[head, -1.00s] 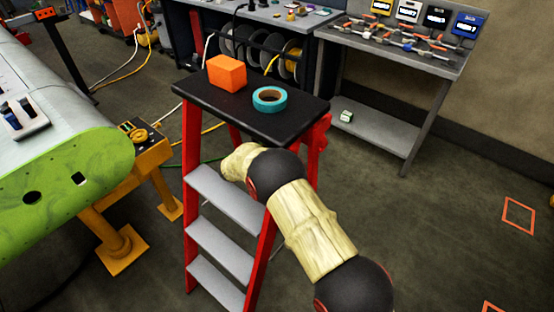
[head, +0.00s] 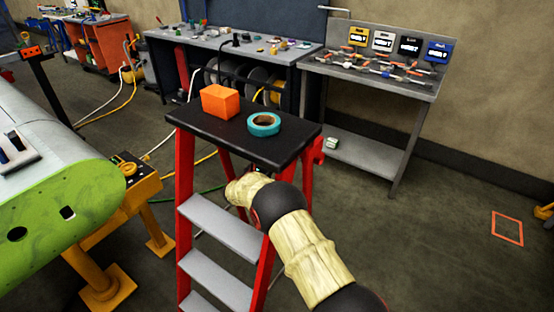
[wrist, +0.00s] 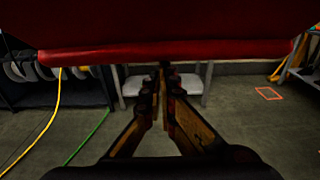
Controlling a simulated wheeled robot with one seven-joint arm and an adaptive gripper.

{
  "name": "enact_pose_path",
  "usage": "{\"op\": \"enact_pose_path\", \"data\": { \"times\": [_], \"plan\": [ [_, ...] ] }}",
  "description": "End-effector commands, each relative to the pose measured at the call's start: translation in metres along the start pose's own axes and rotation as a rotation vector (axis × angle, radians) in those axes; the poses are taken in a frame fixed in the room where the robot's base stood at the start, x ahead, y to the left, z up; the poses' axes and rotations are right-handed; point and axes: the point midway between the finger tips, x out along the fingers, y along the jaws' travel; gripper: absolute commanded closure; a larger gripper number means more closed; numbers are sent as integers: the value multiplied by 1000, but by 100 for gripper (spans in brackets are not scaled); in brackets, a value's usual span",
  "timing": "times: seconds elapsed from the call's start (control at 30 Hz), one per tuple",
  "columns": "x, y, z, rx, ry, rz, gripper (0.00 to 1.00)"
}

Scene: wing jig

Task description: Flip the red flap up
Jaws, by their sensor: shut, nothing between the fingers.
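A wide red panel (wrist: 160,22) spans the top of the wrist view, with its lower edge just above my fingers. It seems to be the underside of the red stepladder's (head: 184,165) top; whether it is the red flap I cannot tell. My gripper (wrist: 163,70) is shut and empty, its fingertips under the panel's edge; I cannot tell whether they touch it.
An orange block (head: 220,101) and a teal tape roll (head: 264,122) sit on the ladder's black top. A green-ended wing section (head: 75,200) on orange stands is at left. Grey workbenches (head: 378,80) stand behind.

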Motion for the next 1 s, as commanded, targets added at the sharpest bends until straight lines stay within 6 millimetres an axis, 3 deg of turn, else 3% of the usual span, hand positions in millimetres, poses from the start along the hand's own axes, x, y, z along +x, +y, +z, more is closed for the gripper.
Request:
{"op": "enact_pose_path", "data": {
  "times": [0.23, 0.37, 0.8, 1.0],
  "plan": [
    [-2, 1, 2, 1, -2, 1, 100],
    [-13, 1, 2, 0, 0, 2, 100],
    [-97, 1, 0, -2, 0, 2, 100],
    [-116, 1, 0, 0, 0, 0, 100]
  ]
}}
